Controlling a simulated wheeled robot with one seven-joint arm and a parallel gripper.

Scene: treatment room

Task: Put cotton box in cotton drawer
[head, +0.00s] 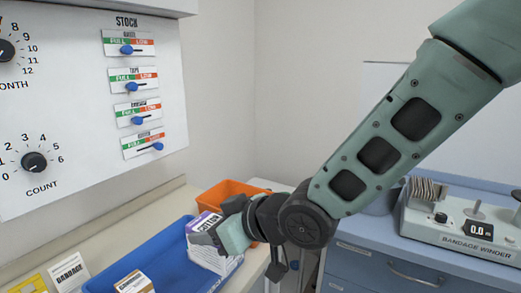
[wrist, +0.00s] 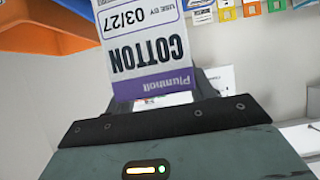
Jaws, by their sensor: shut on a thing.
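The cotton box (head: 208,256) is white and purple, at the lower middle of the head view, over the right part of a blue tray. My gripper (head: 222,234) is shut on it, and the fingers hide part of the box. In the wrist view the cotton box (wrist: 148,45) fills the upper middle, its label upside down, reading COTTON and USE BY 03/27. I cannot tell whether its base touches the tray. Blue drawers (head: 352,250) show at the lower right, apparently closed; I see no cotton label on them.
The blue tray (head: 178,262) also holds a small brown-and-white box (head: 134,283). An orange bin (head: 218,192) stands behind it. A BANDAGE card (head: 69,272) is at left. A bandage winder (head: 468,232) sits on the blue cabinet. A STOCK panel (head: 85,130) hangs above the counter.

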